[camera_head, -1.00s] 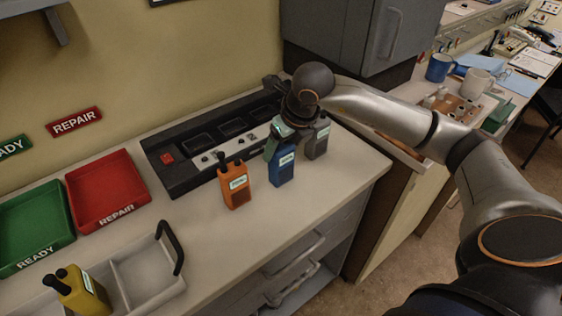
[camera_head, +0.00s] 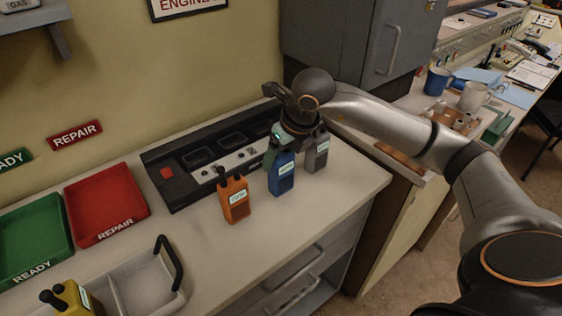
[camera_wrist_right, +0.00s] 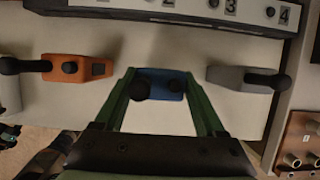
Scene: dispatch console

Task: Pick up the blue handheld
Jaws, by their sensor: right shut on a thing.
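The blue handheld (camera_head: 281,174) stands upright on the counter between the orange and grey handhelds. In the right wrist view the blue handheld (camera_wrist_right: 160,83) lies between the two green fingers. My right gripper (camera_head: 277,149) is shut on its upper part, reaching in from the right; its fingers also show in the right wrist view (camera_wrist_right: 160,88). The top of the handheld is partly hidden by the gripper in the head view. I cannot tell whether its base is off the counter. My left gripper is not in view.
The orange handheld (camera_head: 235,200) stands close on the left, and the grey handheld (camera_head: 317,152) close on the right. A black charger console (camera_head: 185,190) lies behind. Red (camera_head: 107,203) and green (camera_head: 32,240) trays and a grey carrier (camera_head: 145,285) with a yellow handheld (camera_head: 72,300) are at left.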

